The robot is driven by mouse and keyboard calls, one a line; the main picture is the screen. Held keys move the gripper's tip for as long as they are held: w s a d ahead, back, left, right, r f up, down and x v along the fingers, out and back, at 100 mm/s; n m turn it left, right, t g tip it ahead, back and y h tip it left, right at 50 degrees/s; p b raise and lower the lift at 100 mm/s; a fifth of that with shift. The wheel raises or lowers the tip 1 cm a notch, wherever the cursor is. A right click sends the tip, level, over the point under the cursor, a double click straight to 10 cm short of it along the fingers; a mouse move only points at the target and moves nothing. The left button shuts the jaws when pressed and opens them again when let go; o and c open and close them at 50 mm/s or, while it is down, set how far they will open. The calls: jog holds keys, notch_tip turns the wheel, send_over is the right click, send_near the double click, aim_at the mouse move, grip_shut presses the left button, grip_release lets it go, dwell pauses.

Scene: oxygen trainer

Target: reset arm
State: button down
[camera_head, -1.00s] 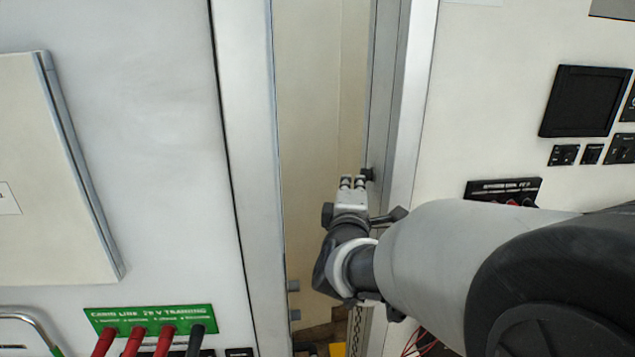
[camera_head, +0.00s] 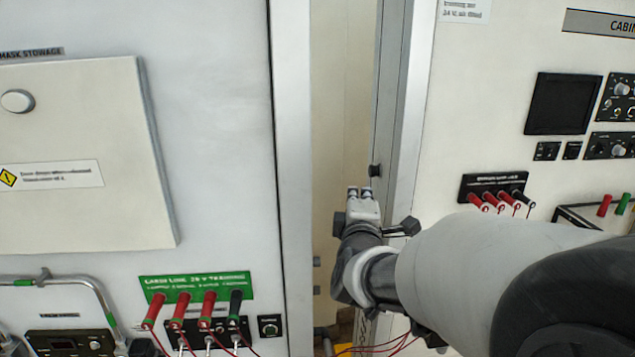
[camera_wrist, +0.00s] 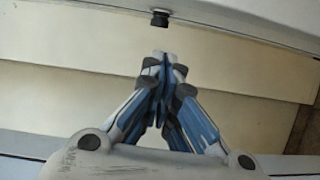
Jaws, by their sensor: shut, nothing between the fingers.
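My gripper (camera_head: 361,192) is in the gap between two pale panels, near the right panel's metal edge. In the wrist view my gripper (camera_wrist: 160,58) has its blue-and-grey fingers together, with nothing between them. A small black knob (camera_head: 375,170) on the right frame is just beyond the fingertips. The knob also shows in the wrist view (camera_wrist: 159,18), apart from the fingers. My arm reaches in from the lower right.
The left panel carries a stowage door (camera_head: 85,215), a green-labelled strip (camera_head: 196,287) with red and black plugs, and a metal tube. The right panel has a dark screen (camera_head: 562,103), switches and a black socket strip (camera_head: 490,185) with plugs. Red wires hang below my gripper.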

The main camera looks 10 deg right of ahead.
jog(key=s+f+m+g+y+b, duration=0.1)
jog(key=s+f+m+g, duration=0.3)
jog(key=s, duration=0.8)
jog(key=s+a+f+m+g+y+b, duration=0.1)
jog(key=s+f+m+g, duration=0.3)
jog(key=s, duration=0.8)
jog(key=s+f+m+g+y+b, duration=0.1)
jog(key=s+f+m+g+b, duration=0.2)
jog(key=s+f+m, duration=0.4)
jog(key=s+f+g, duration=0.1)
jog(key=s+f, duration=0.2)
jog(key=s, duration=0.2)
jog(key=shift+s+a+f+g+y, duration=0.15)
jog(key=shift+s+f+g+y, duration=0.05)
jog(key=shift+s+g+y, duration=0.1)
